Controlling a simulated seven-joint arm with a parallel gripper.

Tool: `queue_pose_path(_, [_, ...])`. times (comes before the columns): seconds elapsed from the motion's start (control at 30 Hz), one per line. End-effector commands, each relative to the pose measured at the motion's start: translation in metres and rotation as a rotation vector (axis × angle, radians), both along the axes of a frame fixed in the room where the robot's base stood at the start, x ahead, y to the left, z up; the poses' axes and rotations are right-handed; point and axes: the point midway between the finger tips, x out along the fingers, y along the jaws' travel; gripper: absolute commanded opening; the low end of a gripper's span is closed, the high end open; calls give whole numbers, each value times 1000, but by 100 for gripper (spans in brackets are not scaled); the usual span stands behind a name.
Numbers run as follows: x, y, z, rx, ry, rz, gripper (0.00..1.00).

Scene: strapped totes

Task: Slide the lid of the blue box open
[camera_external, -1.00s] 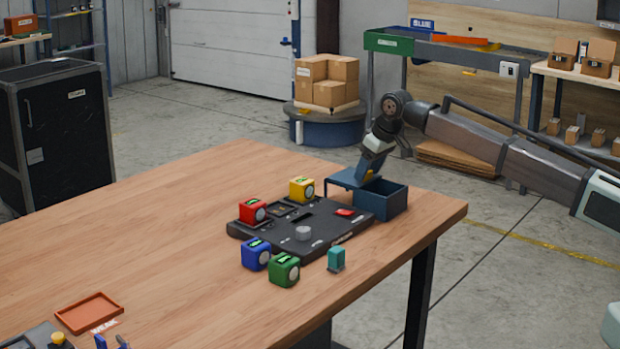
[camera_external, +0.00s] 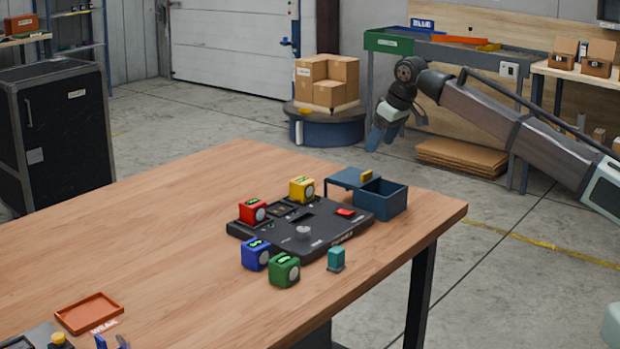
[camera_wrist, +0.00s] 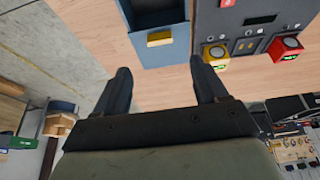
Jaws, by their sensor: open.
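The blue box (camera_external: 388,202) stands near the table's right corner, its inside partly visible from above. Its flat blue lid (camera_external: 345,178) is slid off to the left, sticking out past the box. A yellow handle (camera_external: 367,176) stands on the lid near the opening. In the wrist view the handle (camera_wrist: 160,39) and lid (camera_wrist: 165,56) show ahead of my fingertips, with the opening beyond. My gripper (camera_external: 377,138) is above and behind the box, apart from lid and handle. Its two fingers (camera_wrist: 161,76) are spread with nothing between them.
A black panel (camera_external: 270,236) with a red button lies beside the box. Red (camera_external: 252,211), yellow (camera_external: 302,189), blue (camera_external: 256,254) and green (camera_external: 284,270) cubes stand around it. A teal block (camera_external: 336,258) is in front. The table's left part is mostly clear.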

Motion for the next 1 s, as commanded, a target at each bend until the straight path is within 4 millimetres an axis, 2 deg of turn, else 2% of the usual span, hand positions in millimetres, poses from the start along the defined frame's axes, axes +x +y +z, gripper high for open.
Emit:
queue_pose_path(0.1, [-5, -5, 18, 1, -1, 0, 72])
queue_pose_path(0.33, [-10, -10, 35, 0, 0, 0, 72])
queue_pose_path(1.0, [-9, -14, 36, -3, 1, -5, 72])
